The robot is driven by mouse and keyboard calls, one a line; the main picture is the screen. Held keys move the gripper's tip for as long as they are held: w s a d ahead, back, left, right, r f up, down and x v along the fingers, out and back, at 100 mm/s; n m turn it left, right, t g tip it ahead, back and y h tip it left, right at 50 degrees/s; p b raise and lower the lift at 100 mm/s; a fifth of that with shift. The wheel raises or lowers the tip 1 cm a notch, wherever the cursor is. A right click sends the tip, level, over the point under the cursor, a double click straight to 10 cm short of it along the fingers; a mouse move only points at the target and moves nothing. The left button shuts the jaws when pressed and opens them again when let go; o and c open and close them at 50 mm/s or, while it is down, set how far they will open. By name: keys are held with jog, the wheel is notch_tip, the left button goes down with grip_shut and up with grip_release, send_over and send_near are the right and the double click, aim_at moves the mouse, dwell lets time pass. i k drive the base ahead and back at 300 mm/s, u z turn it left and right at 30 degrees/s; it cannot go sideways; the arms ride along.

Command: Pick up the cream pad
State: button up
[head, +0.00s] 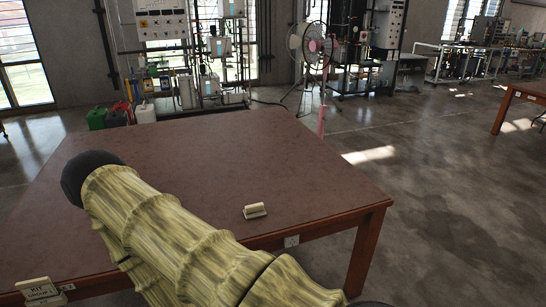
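A small cream block (255,211), which looks like the cream pad, lies on the brown table (200,145) near its front edge, right of the middle. A dark line runs along its side. Another cream piece (38,288) with dark lettering is at the table's lower left corner. My arm, in a streaky yellow-green cover with a dark rounded end, crosses from the bottom to the upper left and passes left of the block. It hides part of the tabletop. No gripper fingers show.
The table's back and right areas are bare. A pedestal fan (314,47) stands behind it. Green, red and white cans (97,117) stand on the floor at the back left. Another table (528,90) is at the far right. Grey floor is open on the right.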

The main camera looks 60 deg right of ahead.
aim_at(251, 212)
jog(key=z, duration=1.3)
